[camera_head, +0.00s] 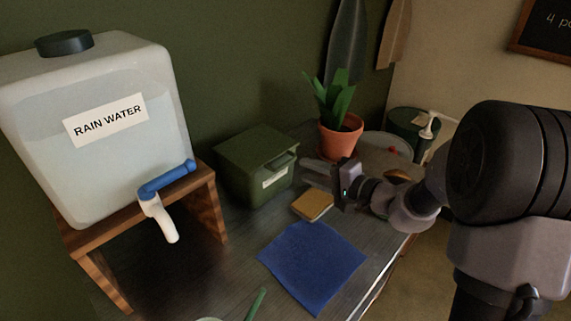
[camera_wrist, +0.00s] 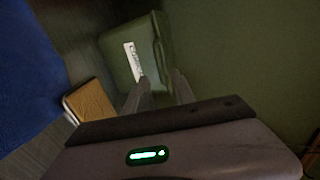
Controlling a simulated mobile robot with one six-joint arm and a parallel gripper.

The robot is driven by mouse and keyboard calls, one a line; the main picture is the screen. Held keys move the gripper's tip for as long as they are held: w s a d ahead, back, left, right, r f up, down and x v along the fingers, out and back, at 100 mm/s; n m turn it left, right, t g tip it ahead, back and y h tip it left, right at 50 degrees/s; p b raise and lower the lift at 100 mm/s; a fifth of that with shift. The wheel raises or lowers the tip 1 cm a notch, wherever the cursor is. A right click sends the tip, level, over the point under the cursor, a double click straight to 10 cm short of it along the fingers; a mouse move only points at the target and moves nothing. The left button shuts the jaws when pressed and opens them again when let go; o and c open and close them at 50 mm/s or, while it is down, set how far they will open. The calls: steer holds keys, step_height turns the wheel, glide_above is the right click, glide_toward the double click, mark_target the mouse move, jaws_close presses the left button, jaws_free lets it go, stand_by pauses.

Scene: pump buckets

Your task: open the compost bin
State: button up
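The compost bin (camera_head: 252,168) is a green box with a white label on its front, standing on the counter against the green wall. Its lid (camera_head: 256,146) is down, with a lip along the front edge. My gripper (camera_head: 303,169) is just right of the bin's front, its fingers pointing at it near the lip. In the wrist view the bin (camera_wrist: 128,62) is ahead of my two fingers (camera_wrist: 162,82), which stand apart with nothing seen between them. I cannot tell whether a fingertip touches the bin.
A yellow sponge (camera_head: 312,205) and a blue cloth (camera_head: 312,264) lie in front of the bin. A potted plant (camera_head: 339,139) stands behind my gripper. A rain water tank (camera_head: 99,130) with a blue-handled tap stands on a wooden stand at left. A dark green bucket (camera_head: 405,122) stands further back right.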

mark_target(288, 164)
steer(key=b+x, duration=0.1)
steer(key=x, duration=0.7)
steer(key=shift+w+a, duration=0.15)
steer(key=shift+a, duration=0.1)
jaws_close()
stand_by(1.0)
